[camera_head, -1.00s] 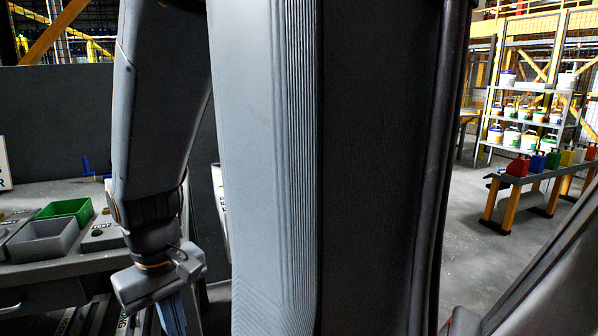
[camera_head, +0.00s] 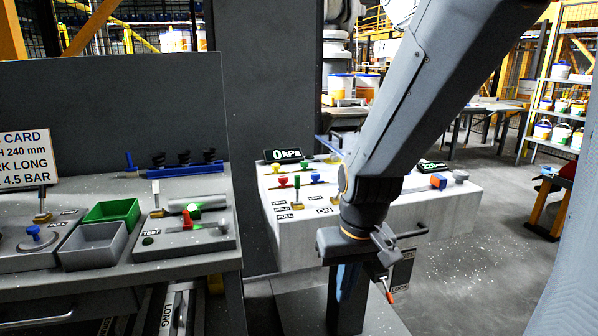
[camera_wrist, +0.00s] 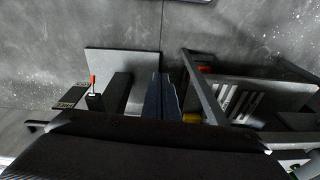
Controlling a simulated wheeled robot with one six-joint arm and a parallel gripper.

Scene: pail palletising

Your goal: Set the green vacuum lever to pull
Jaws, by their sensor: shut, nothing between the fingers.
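The white console (camera_head: 300,240) stands right of centre in the head view. The green-knobbed lever (camera_head: 297,182) is upright on its top, among red, yellow and blue knobs. Labels reading vent, hold and pull (camera_head: 283,206) lie in front of these levers. Which label the green lever is at is too small to tell. My gripper (camera_head: 347,285) points down in front of the console, lower than its top and to the right of the green lever, apart from it. Its fingers (camera_wrist: 166,92) are shut and empty in the wrist view. My arm hides part of the console's right side.
A display (camera_head: 287,155) reads 0 kPa. A red-tipped lever (camera_head: 388,291) beside a lock label is close right of my gripper. A grey bench (camera_head: 160,267) with green (camera_head: 112,212) and grey bins (camera_head: 92,246) stands left. Open floor lies right of the console.

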